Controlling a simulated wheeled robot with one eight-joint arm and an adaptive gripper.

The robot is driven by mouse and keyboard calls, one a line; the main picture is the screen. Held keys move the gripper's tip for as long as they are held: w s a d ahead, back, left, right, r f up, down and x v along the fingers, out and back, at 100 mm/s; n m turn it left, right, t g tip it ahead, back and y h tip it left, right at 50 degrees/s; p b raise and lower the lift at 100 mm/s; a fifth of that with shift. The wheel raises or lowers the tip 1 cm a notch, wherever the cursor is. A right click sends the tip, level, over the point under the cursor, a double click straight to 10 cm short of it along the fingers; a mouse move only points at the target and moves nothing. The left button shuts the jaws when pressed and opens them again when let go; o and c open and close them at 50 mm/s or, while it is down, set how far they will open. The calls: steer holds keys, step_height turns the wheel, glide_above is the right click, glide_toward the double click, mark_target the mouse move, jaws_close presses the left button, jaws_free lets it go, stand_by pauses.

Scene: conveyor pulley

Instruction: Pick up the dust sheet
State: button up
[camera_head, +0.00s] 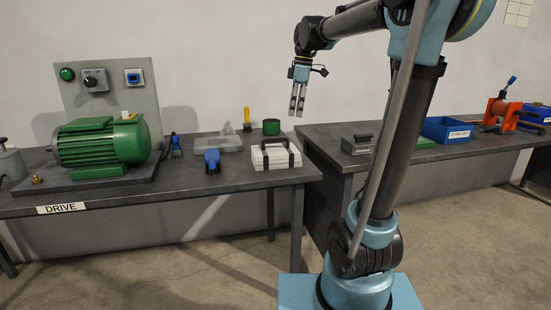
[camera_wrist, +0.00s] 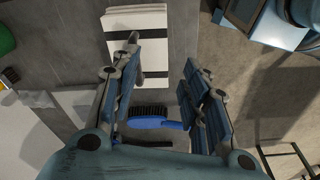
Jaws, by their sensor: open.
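A white, flat, folded-looking block with dark bands (camera_head: 270,160), which looks like the dust sheet, lies near the right end of the left table. A dark handle or strap stands up at its back. It also shows in the wrist view (camera_wrist: 137,22), at the top, partly behind the left finger. My gripper (camera_head: 297,103) hangs above and behind the block, near the table's right end, pointing down, clear of the tabletop. In the wrist view my gripper (camera_wrist: 160,62) has its fingers wide apart with nothing held between them.
A blue brush (camera_wrist: 150,123) shows between the fingers, below the white block. The green motor (camera_head: 103,145) is at left. A gap separates the two tables.

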steer(key=w+a+r+n, duration=0.2)
steer(key=w+a+n, duration=0.1)
steer(key=w+a, duration=0.1)
glide_toward(276, 141)
steer(key=f, duration=0.1)
steer(key=w+f, duration=0.1)
steer(key=f, duration=0.3)
steer(key=shift+w+f, duration=0.1)
steer(key=shift+w, duration=0.3)
steer(key=f, duration=0.1)
steer(key=a+f, duration=0.1)
steer(key=f, duration=0.2)
steer(key=shift+s+a, duration=0.25)
steer(key=shift+s, duration=0.05)
steer(key=shift+f, duration=0.55)
steer(key=shift+f, duration=0.1)
jaws_close()
